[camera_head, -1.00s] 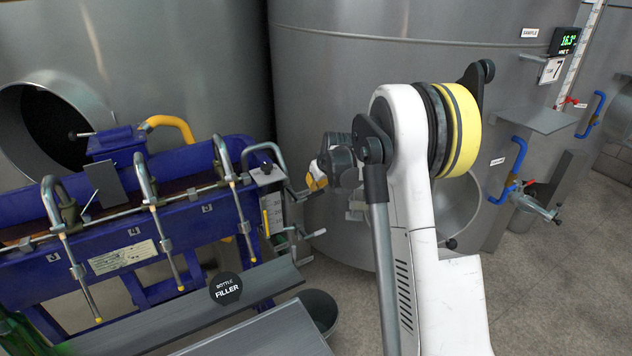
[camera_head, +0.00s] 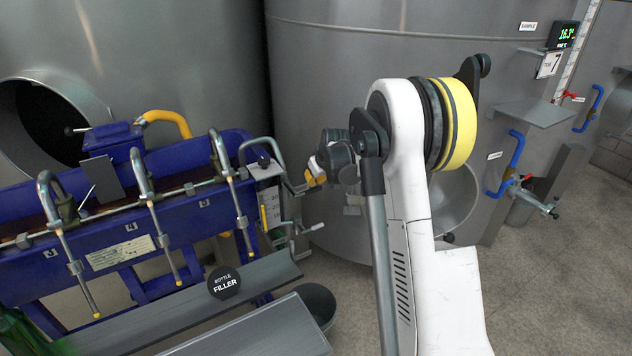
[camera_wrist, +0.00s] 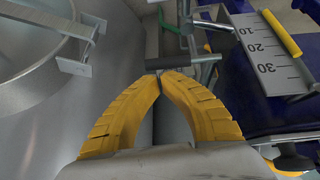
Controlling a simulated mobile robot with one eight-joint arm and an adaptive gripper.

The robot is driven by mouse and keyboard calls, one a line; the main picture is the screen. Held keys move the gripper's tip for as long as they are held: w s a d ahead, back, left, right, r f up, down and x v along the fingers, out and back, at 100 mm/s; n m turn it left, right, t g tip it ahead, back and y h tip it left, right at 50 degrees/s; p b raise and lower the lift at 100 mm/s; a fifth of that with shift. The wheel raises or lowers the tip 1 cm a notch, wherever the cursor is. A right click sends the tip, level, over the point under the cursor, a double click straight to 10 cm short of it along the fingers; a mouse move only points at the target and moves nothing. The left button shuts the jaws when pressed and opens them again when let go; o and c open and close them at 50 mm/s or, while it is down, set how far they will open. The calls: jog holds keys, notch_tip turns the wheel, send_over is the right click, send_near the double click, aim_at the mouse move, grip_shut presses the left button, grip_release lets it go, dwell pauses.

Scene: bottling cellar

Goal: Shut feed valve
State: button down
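The blue bottle filler (camera_head: 190,225) stands at the left, with metal pipes and small fittings at its right end. My gripper (camera_head: 314,178) is just right of that end, small and partly hidden by its own wrist. In the wrist view, the yellow fingers of my gripper (camera_wrist: 161,73) bend inward and their tips meet. A dark grey crossbar (camera_wrist: 183,57) on a metal fitting lies just beyond the tips. I cannot tell whether the tips touch it. No label marks a feed valve; I cannot tell whether this crossbar is its handle.
A large steel tank (camera_head: 320,70) stands close behind my gripper. A scale plate (camera_wrist: 262,50) with a yellow bar is right of the fingers in the wrist view. A grey bin (camera_head: 318,302) stands below. Blue-handled tank fittings (camera_head: 508,165) are at the right. Floor (camera_head: 540,270) is clear there.

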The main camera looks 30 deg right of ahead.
notch_tip(320, 180, up, 4)
jog(key=shift+w+r+p, duration=0.1)
jog(key=shift+r+p, duration=0.1)
jog(key=shift+p, duration=0.85)
jog(key=s+a+r+p, duration=0.1)
jog(key=s+a+r, duration=0.5)
jog(key=s+r, duration=0.3)
jog(key=s+a+r+p, duration=0.1)
jog(key=s+a+r, duration=0.6)
jog(key=s, duration=0.3)
jog(key=s+a+f, duration=0.1)
jog(key=s+a, duration=0.3)
jog(key=s, duration=0.6)
jog(key=s+a+f, duration=0.1)
jog(key=s+a, duration=0.3)
jog(key=s, duration=0.6)
jog(key=shift+a+f+m+y, duration=0.2)
jog(key=shift+f+m+y, duration=0.2)
